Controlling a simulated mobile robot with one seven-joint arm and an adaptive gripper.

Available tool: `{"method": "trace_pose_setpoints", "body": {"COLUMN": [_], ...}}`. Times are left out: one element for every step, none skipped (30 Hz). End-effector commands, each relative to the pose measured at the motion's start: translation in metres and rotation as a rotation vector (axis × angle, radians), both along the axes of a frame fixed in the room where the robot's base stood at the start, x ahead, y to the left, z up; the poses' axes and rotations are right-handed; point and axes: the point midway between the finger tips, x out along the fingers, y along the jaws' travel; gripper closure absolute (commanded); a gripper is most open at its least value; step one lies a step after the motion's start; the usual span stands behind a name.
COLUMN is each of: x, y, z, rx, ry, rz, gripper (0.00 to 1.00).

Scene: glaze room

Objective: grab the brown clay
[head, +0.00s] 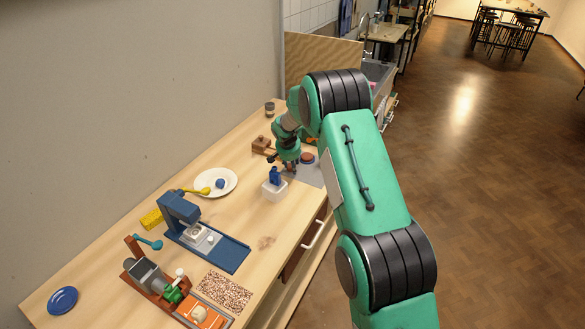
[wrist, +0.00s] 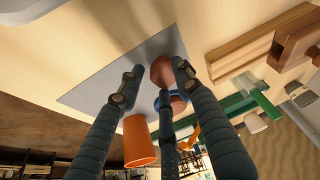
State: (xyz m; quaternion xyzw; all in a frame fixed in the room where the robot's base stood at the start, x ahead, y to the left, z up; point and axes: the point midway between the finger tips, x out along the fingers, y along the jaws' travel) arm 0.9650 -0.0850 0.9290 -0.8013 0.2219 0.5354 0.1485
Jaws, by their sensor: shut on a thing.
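The brown clay (wrist: 162,71) is a rounded brown lump between the fingertips of my gripper (wrist: 156,82) in the wrist view. My gripper is shut on it, low over a grey mat (wrist: 92,90). In the head view my gripper (head: 287,168) is at the back part of the counter, beside the grey mat (head: 315,178); I cannot make out the clay in it there. Right behind the clay in the wrist view is a blue-rimmed round thing with reddish brown on it (wrist: 178,104), partly hidden by a finger.
An orange cup (wrist: 139,142) is close to the fingers. A wooden block piece (head: 261,145) stands left of my gripper. A white container (head: 274,190) with a blue thing is just in front. A white plate (head: 216,191) and a blue press (head: 180,215) are farther left.

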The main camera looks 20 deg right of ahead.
Motion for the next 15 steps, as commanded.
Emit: {"method": "trace_pose_setpoints", "body": {"x": [0.0, 0.0, 0.0, 0.0, 0.0, 0.0, 0.0, 0.0, 0.0, 0.0, 0.001, 0.001, 0.001, 0.001, -0.001], "y": [0.0, 0.0, 0.0, 0.0, 0.0, 0.0, 0.0, 0.0, 0.0, 0.0, 0.0, 0.0, 0.0, 0.0, 0.0], "z": [0.001, 0.001, 0.002, 0.003, 0.004, 0.007, 0.009, 0.011, 0.014, 0.018, 0.021, 0.027, 0.031, 0.036, 0.038], "rx": [0.0, 0.0, 0.0, 0.0, -0.001, -0.001, 0.0, 0.0, 0.0, 0.0, 0.0, 0.0, 0.0, 0.0, 0.0], "ry": [0.0, 0.0, 0.0, 0.0, -0.001, -0.001, -0.001, -0.001, -0.001, -0.001, -0.001, -0.003, -0.002, -0.002, 0.0], "rz": [0.0, 0.0, 0.0, 0.0, 0.0, 0.0, -0.001, -0.001, -0.001, -0.001, -0.002, -0.001, -0.001, -0.001, 0.0], "gripper": [1.0, 1.0, 1.0, 1.0, 1.0, 1.0, 1.0, 1.0, 1.0, 1.0, 1.0, 1.0, 1.0, 1.0, 1.0]}}
